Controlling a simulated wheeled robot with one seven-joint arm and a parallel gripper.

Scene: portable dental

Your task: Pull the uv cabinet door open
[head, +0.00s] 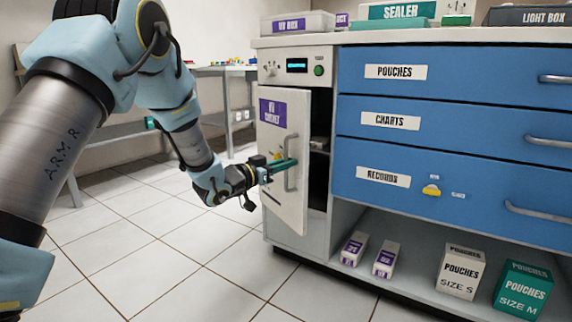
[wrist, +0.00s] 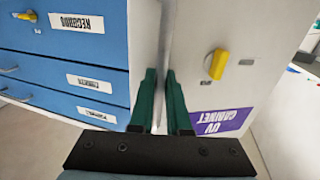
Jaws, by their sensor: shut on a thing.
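The white UV cabinet door (head: 273,192) hangs partly open, and a dark inside with a shelf shows to its right. It carries a purple label (head: 272,113), also seen upside down in the wrist view (wrist: 217,123). A grey vertical handle (head: 288,182) stands near the door's free edge. My gripper (head: 292,163) comes from the left, with its green fingers shut on the handle about mid-height. A yellow knob (wrist: 217,63) is on the door face.
Blue drawers (head: 452,123) with grey handles stand right of the cabinet. Below them, an open shelf holds several boxes, including a green one (head: 523,288). Boxes also lie on the worktop (head: 400,36). The tiled floor (head: 150,255) left of the door is clear.

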